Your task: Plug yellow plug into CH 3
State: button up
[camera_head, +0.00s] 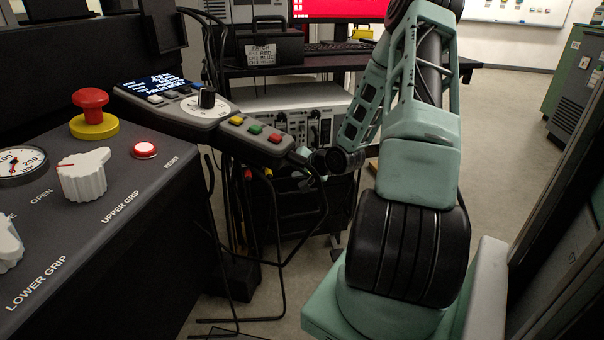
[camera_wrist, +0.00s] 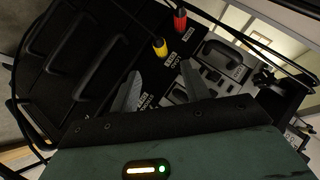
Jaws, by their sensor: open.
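The yellow plug (camera_wrist: 160,47) stands on a dark labelled panel (camera_wrist: 140,62) in the wrist view, with a cable running from it. A red plug (camera_wrist: 180,22) is beside it, up and to the right. My gripper (camera_wrist: 160,82) is open and empty, its two grey fingers pointing toward the yellow plug, which appears beyond the tips.
A pendant with a dial and coloured buttons (camera_head: 205,108) juts out near my arm. A console (camera_head: 110,200) with a red emergency knob fills the left. Black cables (camera_head: 320,205) hang below the pendant. Floor is clear at right.

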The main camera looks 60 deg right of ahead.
aim_at(271, 173)
jog(key=b+x, duration=0.3)
jog(key=x, duration=0.6)
jog(key=shift+w+f, duration=0.1)
grip_shut()
